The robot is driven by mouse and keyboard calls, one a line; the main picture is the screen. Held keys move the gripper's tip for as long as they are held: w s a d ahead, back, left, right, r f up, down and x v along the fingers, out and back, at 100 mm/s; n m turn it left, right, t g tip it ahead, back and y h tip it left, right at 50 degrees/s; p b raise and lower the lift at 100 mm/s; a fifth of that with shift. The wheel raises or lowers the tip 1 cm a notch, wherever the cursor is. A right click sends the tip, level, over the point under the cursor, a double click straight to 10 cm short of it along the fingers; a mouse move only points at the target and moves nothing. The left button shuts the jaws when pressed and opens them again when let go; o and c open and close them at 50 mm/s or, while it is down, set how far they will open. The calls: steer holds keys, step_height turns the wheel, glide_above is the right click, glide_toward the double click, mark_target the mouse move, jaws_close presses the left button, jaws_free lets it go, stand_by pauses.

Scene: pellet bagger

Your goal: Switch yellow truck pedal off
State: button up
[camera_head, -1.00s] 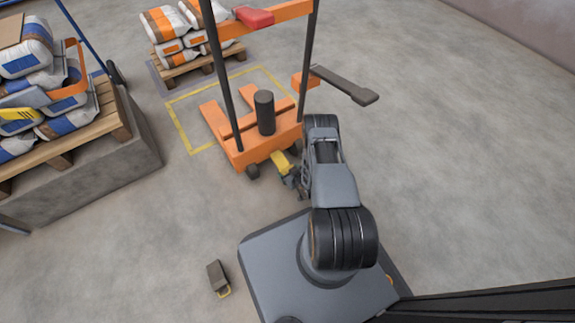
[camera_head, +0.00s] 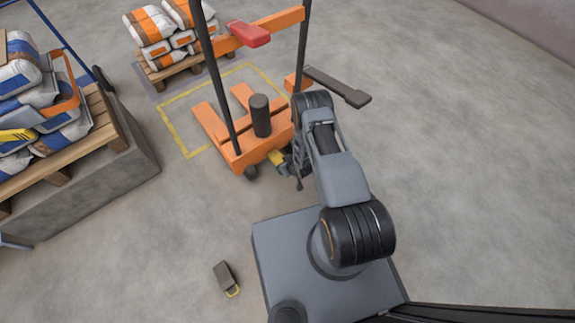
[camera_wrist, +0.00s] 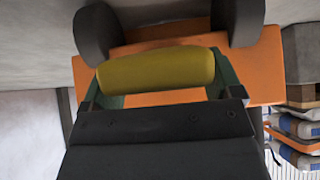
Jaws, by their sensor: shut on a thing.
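The orange pallet truck (camera_head: 240,150) stands in the middle of the head view, its forks pointing away from me. Its yellow pedal (camera_head: 277,157) sticks out low at the near end, partly hidden by my arm. In the wrist view the yellow pedal (camera_wrist: 155,69) is a rounded bar lying across the picture, with the truck's orange body (camera_wrist: 265,65) behind it. My gripper (camera_wrist: 160,78) is shut on the pedal, with a greenish finger at each end of the bar. I cannot tell whether the pedal is pressed or raised.
A red part (camera_head: 250,34) sits on the truck's upper crossbar, and a dark lever (camera_head: 338,86) juts right. A loaded pallet on a grey block (camera_head: 90,190) stands left. A small dark block (camera_head: 225,275) lies on the floor. The floor at right is clear.

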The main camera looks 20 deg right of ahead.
steer(key=shift+w+a+r, duration=0.1)
steer(key=shift+r, duration=0.05)
steer(key=o, duration=1)
steer(key=shift+o, duration=0.4)
steer(key=p+v, duration=0.5)
steer(key=v, duration=0.8)
steer(key=shift+s+d+r, duration=0.2)
steer(key=shift+s+d, duration=0.05)
steer(key=shift+s, duration=0.05)
